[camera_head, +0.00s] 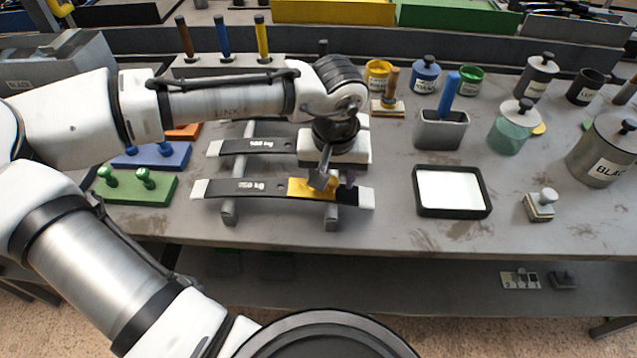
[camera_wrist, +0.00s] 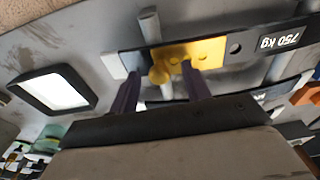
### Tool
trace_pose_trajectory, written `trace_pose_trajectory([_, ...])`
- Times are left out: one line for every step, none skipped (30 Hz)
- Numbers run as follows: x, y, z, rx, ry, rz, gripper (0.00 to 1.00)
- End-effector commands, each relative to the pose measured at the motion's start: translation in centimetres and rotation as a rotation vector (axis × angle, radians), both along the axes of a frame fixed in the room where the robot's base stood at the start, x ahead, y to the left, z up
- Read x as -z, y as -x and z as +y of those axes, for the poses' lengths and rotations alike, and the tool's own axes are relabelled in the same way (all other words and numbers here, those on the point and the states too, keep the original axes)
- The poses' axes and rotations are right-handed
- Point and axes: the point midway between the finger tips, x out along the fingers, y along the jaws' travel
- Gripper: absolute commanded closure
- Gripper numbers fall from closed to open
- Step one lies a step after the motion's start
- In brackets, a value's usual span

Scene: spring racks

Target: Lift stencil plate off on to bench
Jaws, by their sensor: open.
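The yellow stencil plate (camera_head: 298,187) lies on the right part of the front leaf spring (camera_head: 215,188); it also shows in the wrist view (camera_wrist: 207,50). A round yellow knob (camera_wrist: 160,73) stands up from the plate. My gripper (camera_head: 332,183) is over the plate in the head view and hides part of it. In the wrist view its two purple fingers (camera_wrist: 160,72) are apart, with the knob appearing between them. I cannot tell whether they touch it. The spring is marked "750 kg" in the wrist view.
A second leaf spring (camera_head: 255,146) lies behind, across the same rack bars (camera_head: 229,212). Green (camera_head: 135,189) and blue (camera_head: 155,157) plates with knobs sit to the left. A black-rimmed white pad (camera_head: 452,191) and a hand stamp (camera_head: 540,204) are right. Bare bench (camera_head: 395,232) lies before the pad.

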Motion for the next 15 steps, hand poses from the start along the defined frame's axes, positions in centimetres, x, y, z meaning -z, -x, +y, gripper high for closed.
trace_pose_trajectory([0.05,-0.01,-0.01,0.0,0.0,0.0,0.52])
trace_pose_trajectory([0.05,-0.01,-0.01,0.0,0.0,0.0,0.52])
trace_pose_trajectory([0.04,-0.01,-0.01,0.0,0.0,0.0,0.52])
trace_pose_trajectory([0.04,-0.01,-0.01,0.0,0.0,-0.001,0.52])
trace_pose_trajectory([0.03,-0.01,-0.01,0.0,0.0,0.0,0.52])
trace_pose_trajectory([0.03,-0.01,-0.01,0.0,0.0,0.0,0.56])
trace_pose_trajectory([0.03,-0.01,-0.01,0.0,0.0,0.0,0.6])
trace_pose_trajectory([0.02,-0.01,-0.01,0.0,0.0,0.0,0.64])
trace_pose_trajectory([0.02,-0.01,-0.01,0.0,0.0,0.0,0.69])
trace_pose_trajectory([0.02,-0.01,-0.01,0.0,0.0,0.0,0.73])
trace_pose_trajectory([0.02,-0.01,-0.01,0.0,0.0,0.0,0.77])
trace_pose_trajectory([0.01,-0.01,-0.01,0.0,0.0,0.0,0.82])
trace_pose_trajectory([0.01,-0.01,-0.02,0.0,0.0,0.0,0.86])
trace_pose_trajectory([0.01,-0.01,-0.01,0.0,0.0,0.0,0.9])
trace_pose_trajectory([0.01,-0.01,-0.02,0.0,0.0,0.0,0.94])
